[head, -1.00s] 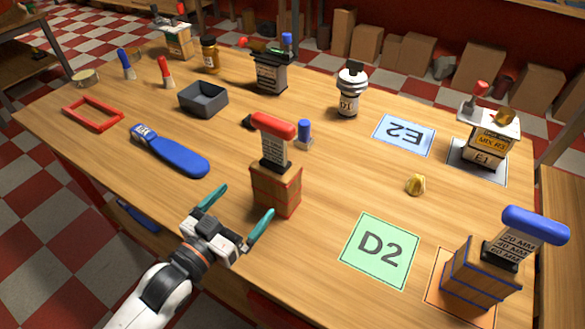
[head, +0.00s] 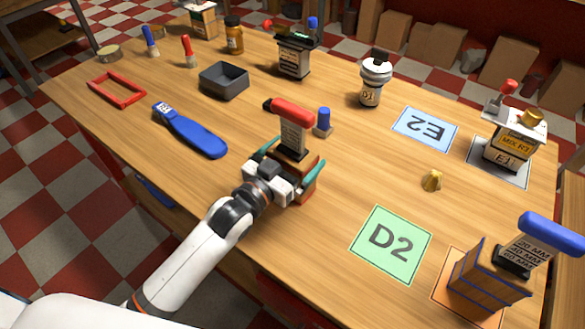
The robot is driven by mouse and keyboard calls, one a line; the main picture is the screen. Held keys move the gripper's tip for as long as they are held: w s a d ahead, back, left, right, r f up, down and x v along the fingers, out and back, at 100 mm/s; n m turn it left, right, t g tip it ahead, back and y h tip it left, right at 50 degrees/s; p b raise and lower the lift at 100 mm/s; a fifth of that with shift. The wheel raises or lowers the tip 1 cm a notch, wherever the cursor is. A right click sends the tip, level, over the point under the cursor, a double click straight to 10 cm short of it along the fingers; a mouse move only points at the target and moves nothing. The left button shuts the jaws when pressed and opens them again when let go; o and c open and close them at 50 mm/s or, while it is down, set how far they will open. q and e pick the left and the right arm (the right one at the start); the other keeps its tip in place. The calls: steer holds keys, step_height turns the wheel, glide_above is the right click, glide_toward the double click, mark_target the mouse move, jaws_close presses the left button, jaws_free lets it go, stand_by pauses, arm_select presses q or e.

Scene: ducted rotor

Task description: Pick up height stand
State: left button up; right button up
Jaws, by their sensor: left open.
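A stand with a red top bar (head: 292,112), a pale lettered plate and a reddish block base stands on the table near the middle. My left gripper (head: 291,164) is open, its teal fingers on either side of this stand's base; contact cannot be made out. The gripper body hides much of the base. A similar stand with a blue top bar (head: 552,234), marked 20 MM, 40 MM and 60 MM, stands at the lower right on an orange-edged mat. My right gripper is not in view.
A small blue-capped piece (head: 323,122) stands close behind the red-topped stand. A blue-handled tool (head: 190,131) lies to the left, and a grey tray (head: 224,80) behind it. The green D2 mat (head: 391,245) is bare. A small yellow piece (head: 432,181) lies at the right.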

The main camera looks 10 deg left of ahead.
arm_select(q)
steer(key=shift+x, duration=0.8)
steer(key=shift+r, duration=0.1)
steer(key=c, duration=1)
